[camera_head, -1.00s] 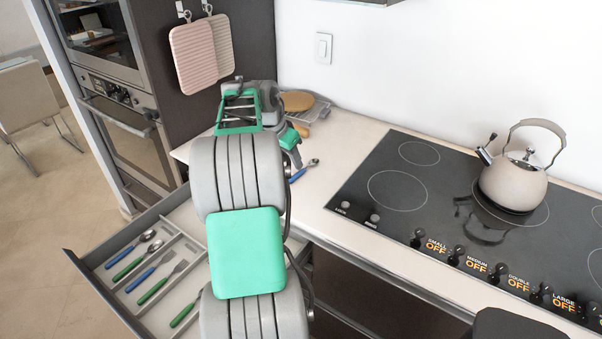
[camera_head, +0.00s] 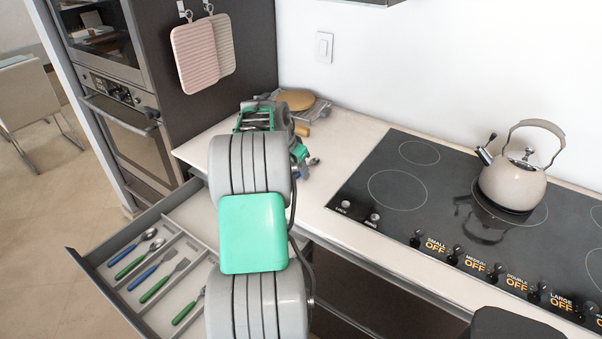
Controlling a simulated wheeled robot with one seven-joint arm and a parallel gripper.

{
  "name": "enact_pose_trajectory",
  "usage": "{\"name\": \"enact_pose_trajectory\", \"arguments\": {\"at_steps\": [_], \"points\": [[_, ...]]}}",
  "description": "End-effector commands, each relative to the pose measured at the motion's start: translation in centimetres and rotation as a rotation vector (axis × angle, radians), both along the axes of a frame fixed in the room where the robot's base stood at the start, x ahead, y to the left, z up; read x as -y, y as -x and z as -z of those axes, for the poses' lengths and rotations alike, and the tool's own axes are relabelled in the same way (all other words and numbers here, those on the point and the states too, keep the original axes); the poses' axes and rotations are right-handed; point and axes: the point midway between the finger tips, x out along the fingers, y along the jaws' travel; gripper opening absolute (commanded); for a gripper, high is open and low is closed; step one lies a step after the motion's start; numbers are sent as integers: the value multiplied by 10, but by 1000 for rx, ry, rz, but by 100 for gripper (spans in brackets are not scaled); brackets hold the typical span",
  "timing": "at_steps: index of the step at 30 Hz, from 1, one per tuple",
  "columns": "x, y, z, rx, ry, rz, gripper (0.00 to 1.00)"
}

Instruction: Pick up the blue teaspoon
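A blue teaspoon (camera_head: 313,161) lies on the white countertop, left of the cooktop. Only its metal bowl end shows clearly; its blue handle is mostly hidden behind my gripper. My gripper (camera_head: 301,164) is low over the counter at the teaspoon's handle, seen from behind. Its fingertips are too small and covered to tell whether they are apart, or whether they touch the spoon. Another blue-handled spoon (camera_head: 133,250) lies in the open drawer (camera_head: 111,242), among green and blue cutlery.
A wire rack with a round wooden board (camera_head: 296,99) stands behind my gripper. The black cooktop (camera_head: 420,195) with a kettle (camera_head: 514,180) is to the right. Pot holders (camera_head: 201,55) hang on the dark cabinet side. The open drawer juts out below the counter.

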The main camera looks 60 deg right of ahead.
Motion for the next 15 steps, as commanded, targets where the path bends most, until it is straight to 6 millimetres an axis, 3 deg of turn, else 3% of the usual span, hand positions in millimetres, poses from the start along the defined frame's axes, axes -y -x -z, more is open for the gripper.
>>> {"name": "enact_pose_trajectory", "arguments": {"at_steps": [15], "points": [[0,0,0,0,-1,-1,0]]}}
